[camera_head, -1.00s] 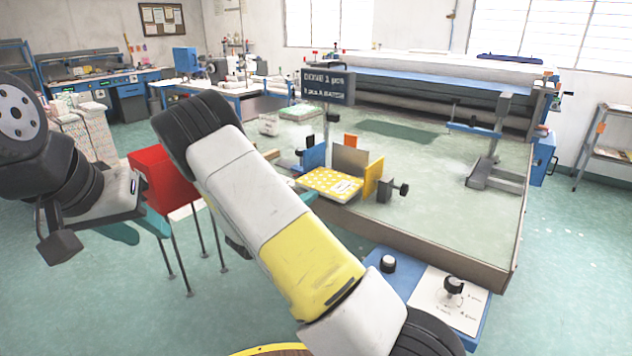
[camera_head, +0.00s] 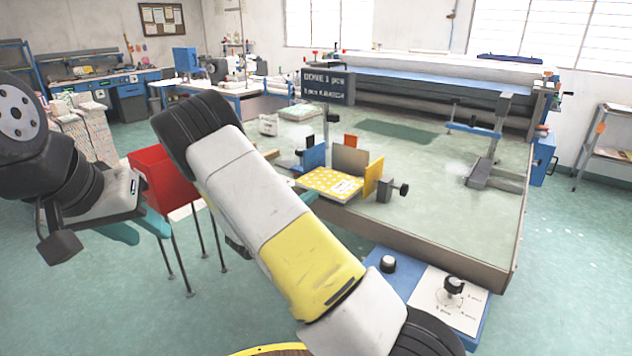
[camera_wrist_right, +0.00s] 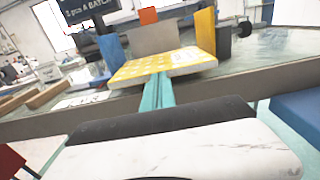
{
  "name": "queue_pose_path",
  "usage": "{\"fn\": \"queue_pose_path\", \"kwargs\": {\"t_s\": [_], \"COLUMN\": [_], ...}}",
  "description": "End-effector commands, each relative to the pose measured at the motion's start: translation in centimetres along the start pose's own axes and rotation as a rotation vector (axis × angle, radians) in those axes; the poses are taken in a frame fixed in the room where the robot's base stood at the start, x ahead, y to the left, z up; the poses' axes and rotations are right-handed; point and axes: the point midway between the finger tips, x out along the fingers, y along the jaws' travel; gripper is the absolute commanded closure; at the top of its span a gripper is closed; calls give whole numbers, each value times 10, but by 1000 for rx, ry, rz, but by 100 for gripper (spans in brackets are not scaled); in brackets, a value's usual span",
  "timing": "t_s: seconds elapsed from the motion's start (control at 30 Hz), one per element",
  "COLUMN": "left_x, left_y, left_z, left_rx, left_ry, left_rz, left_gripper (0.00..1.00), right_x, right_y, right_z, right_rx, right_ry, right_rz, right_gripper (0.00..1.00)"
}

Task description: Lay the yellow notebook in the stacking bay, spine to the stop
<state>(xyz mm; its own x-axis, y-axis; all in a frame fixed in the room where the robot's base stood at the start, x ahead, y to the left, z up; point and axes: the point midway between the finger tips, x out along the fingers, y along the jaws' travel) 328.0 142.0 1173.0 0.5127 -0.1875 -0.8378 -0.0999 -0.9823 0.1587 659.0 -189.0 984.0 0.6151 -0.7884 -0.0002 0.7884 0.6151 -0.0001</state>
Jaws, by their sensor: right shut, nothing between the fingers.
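The yellow notebook (camera_head: 328,181) with white dots and a pale label lies flat in the stacking bay, between a blue wall (camera_head: 314,156), a grey back plate (camera_head: 350,160) and a yellow-orange wall (camera_head: 373,176). It also shows in the right wrist view (camera_wrist_right: 150,66). My right gripper (camera_head: 309,196) is shut and empty, its teal fingers (camera_wrist_right: 158,92) at the notebook's near edge; I cannot tell whether they touch it. My left gripper (camera_head: 138,228) is open and empty at the left, away from the bay. The notebook's spine is not clearly distinguishable.
The bay stands near the front edge of a large green-topped table (camera_head: 440,215). A dark sign (camera_head: 325,86) stands behind it. A black knob (camera_head: 403,190) is at its right. A control panel (camera_head: 445,300) sits in front. A red bin (camera_head: 165,178) stands between my arms.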

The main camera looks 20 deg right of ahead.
Motion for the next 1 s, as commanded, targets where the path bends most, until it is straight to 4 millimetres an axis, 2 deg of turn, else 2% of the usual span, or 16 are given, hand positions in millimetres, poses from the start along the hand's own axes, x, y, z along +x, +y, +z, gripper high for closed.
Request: {"fn": "queue_pose_path", "kwargs": {"t_s": [1.0], "left_x": [0], "left_y": [0], "left_z": [0], "left_rx": [0], "left_ry": [0], "left_rz": [0], "left_gripper": [64], "right_x": [26], "right_y": [0], "right_z": [0], "right_rx": [1], "right_ry": [-1], "right_rz": [-1], "right_gripper": [100]}}
